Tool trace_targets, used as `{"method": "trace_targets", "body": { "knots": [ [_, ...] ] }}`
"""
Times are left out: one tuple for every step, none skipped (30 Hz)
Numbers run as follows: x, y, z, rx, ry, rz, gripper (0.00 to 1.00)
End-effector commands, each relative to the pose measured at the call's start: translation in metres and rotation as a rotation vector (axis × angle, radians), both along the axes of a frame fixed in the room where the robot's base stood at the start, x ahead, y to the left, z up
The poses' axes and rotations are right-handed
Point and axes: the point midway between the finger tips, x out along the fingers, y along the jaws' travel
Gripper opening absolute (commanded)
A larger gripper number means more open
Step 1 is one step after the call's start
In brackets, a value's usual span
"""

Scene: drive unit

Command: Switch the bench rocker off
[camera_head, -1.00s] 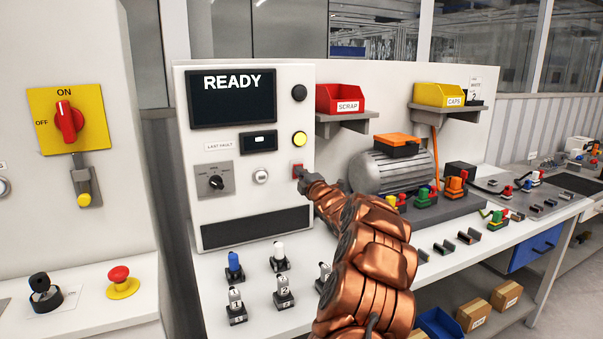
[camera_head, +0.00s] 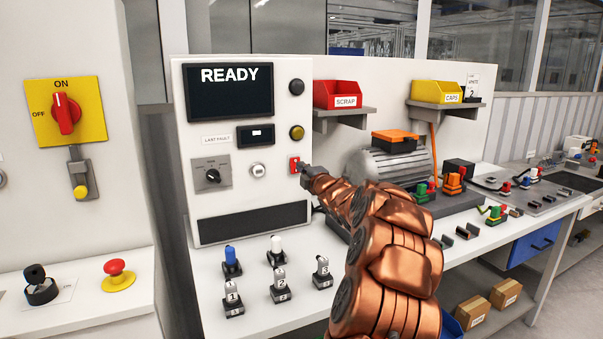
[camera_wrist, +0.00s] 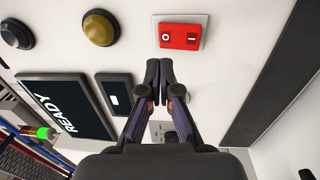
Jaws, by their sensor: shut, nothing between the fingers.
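The bench rocker (camera_head: 294,164) is a small red switch on the right side of the white panel, below the amber lamp. In the wrist view the rocker (camera_wrist: 181,36) sits on a light plate, marked O on its left half and I on its right half. My gripper (camera_head: 304,169) is just right of the rocker in the head view. In the wrist view my gripper (camera_wrist: 160,70) has both fingertips together, empty, below the rocker in the picture and apart from it. The amber lamp (camera_head: 297,132) looks dark; it also shows in the wrist view (camera_wrist: 99,29).
The panel screen (camera_head: 230,92) reads READY. A black button (camera_head: 297,87) is above the lamp. Several small numbered pieces stand on the bench in front. A motor (camera_head: 385,165) is behind my arm. A red rotary switch (camera_head: 66,114) is on the left cabinet.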

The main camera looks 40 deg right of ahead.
Motion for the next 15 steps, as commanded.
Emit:
{"method": "trace_targets", "body": {
  "knots": [
    [-0.008, -0.001, 0.001, -0.001, -0.002, -0.005, 0.00],
    [-0.012, 0.000, 0.002, -0.002, -0.003, -0.005, 0.00],
    [-0.017, 0.001, 0.003, -0.001, -0.003, -0.006, 0.00],
    [-0.021, 0.002, 0.004, -0.001, -0.003, -0.007, 0.00],
    [-0.025, 0.003, 0.004, 0.000, -0.002, -0.007, 0.00],
    [-0.030, 0.005, 0.004, 0.001, 0.000, -0.007, 0.00],
    [-0.033, 0.006, 0.004, 0.001, 0.000, -0.007, 0.00],
    [-0.036, 0.007, 0.005, 0.001, 0.000, -0.007, 0.00],
    [-0.042, 0.008, 0.006, -0.001, -0.001, -0.008, 0.00],
    [-0.045, 0.010, 0.007, -0.002, -0.001, -0.008, 0.00],
    [-0.049, 0.012, 0.009, -0.002, -0.001, -0.007, 0.00],
    [-0.053, 0.014, 0.009, -0.002, -0.001, -0.006, 0.00],
    [-0.057, 0.015, 0.009, -0.002, 0.000, -0.006, 0.00],
    [-0.059, 0.016, 0.009, -0.001, 0.000, -0.006, 0.00],
    [-0.063, 0.018, 0.009, 0.000, 0.001, -0.005, 0.00]
  ]
}}
